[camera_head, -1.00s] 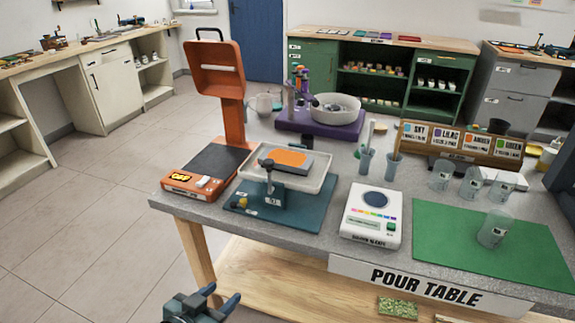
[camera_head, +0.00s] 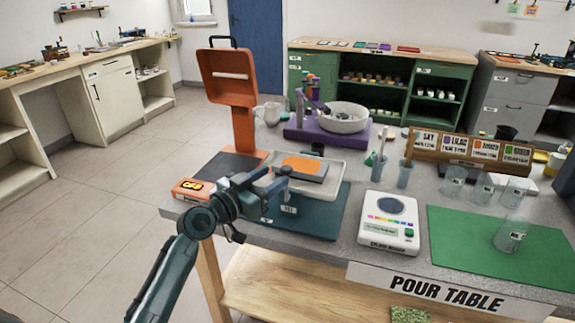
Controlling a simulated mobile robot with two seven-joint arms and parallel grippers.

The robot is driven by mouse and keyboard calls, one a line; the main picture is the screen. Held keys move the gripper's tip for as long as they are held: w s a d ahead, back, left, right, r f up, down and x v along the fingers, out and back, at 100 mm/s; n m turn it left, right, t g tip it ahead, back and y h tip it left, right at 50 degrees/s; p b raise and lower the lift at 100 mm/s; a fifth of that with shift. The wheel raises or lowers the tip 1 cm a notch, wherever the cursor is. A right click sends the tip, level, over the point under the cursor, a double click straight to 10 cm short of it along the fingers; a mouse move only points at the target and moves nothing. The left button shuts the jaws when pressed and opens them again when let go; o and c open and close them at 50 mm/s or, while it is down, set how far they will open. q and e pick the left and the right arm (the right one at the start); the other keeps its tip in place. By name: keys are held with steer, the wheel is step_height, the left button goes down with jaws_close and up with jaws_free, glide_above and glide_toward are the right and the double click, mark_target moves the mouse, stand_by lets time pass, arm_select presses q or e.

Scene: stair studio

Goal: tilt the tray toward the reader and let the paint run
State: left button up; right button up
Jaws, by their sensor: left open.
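The tray (camera_head: 328,186) is pale and shallow and sits on a tilting stand over a teal base (camera_head: 325,222). A grey block with an orange top (camera_head: 303,164) lies in it, and the tray looks near level. A dark lever with a round knob (camera_head: 285,170) is at its front left. My left gripper (camera_head: 262,181) is open at the tray's front left corner, close to the lever; contact is unclear. It hides part of the tray rim and base. A white device with a round dark plate and colour patches (camera_head: 387,229) stands right of the tray. My right gripper is not in view.
An orange stand with a raised panel (camera_head: 231,78) rises behind left of the tray. Clear cups (camera_head: 511,234) stand at right, one on a green mat (camera_head: 460,252). Blue holders (camera_head: 376,167) and a purple stand with a white bowl (camera_head: 343,118) are behind. The green mat's front is clear.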

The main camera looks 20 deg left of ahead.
mark_target(283, 170)
arm_select(q)
steer(key=x, duration=0.6)
jaws_close()
stand_by(0.5)
